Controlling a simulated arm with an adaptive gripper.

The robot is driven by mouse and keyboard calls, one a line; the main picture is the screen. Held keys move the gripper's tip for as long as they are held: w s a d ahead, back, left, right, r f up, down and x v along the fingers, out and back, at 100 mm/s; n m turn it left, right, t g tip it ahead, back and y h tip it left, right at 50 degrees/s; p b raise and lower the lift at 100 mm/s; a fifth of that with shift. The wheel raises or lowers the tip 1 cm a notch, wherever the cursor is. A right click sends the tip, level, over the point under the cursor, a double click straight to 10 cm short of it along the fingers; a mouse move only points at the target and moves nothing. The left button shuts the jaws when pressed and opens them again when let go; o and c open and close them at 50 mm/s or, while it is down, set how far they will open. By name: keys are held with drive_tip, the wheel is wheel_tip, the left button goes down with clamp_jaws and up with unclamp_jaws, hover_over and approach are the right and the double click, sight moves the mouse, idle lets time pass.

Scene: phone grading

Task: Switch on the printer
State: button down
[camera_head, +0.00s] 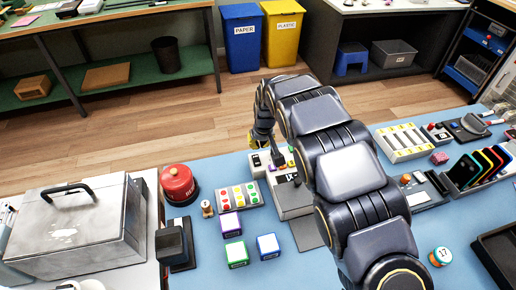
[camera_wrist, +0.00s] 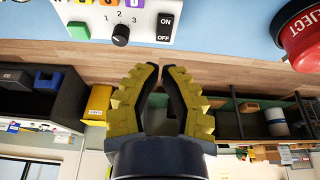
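The printer is a pale grey box (camera_head: 291,198) at the middle of the blue table in the head view, partly hidden by my arm. I cannot tell which side of the switch is pressed. My gripper (camera_wrist: 161,68) has yellow ribbed fingers with tips together and nothing between them. In the head view my gripper (camera_head: 259,140) hangs at the printer's far side, apart from the switch in the wrist view.
A red REJECT button (camera_head: 179,184) stands left of the printer; it also shows in the wrist view (camera_wrist: 303,35). A tray of coloured buttons (camera_head: 238,196) and several small cubes (camera_head: 268,246) lie nearby. A metal case (camera_head: 75,235) is at the left.

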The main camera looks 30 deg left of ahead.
drive_tip(key=s+v, duration=0.1)
drive_tip(key=v, duration=0.5)
drive_tip(key=shift+d+f, duration=0.25)
drive_tip(key=shift+d, duration=0.15)
drive_tip(key=s+d+r+m+h, duration=0.1)
drive_tip(key=s+d+r+m, duration=0.15)
drive_tip(key=d, duration=0.55)
drive_tip(key=s+d+r+m+g, duration=0.1)
drive_tip(key=s+d+r, duration=0.1)
drive_tip(key=d+r, duration=0.35)
drive_tip(key=s+d+r+m+h, duration=0.1)
drive_tip(key=s+d+r+m, duration=0.15)
drive_tip(key=d, duration=0.75)
drive_tip(key=s+d+r+m+g, duration=0.1)
drive_tip(key=s+d, duration=0.4)
drive_tip(key=s, duration=0.6)
drive_tip(key=s+d+m+g, duration=0.2)
drive_tip(key=s+d, duration=0.4)
drive_tip(key=s, duration=0.5)
drive_tip(key=shift+s+r+h, duration=0.3)
drive_tip(key=shift+r, duration=0.05)
drive_tip(key=shift+d, duration=0.1)
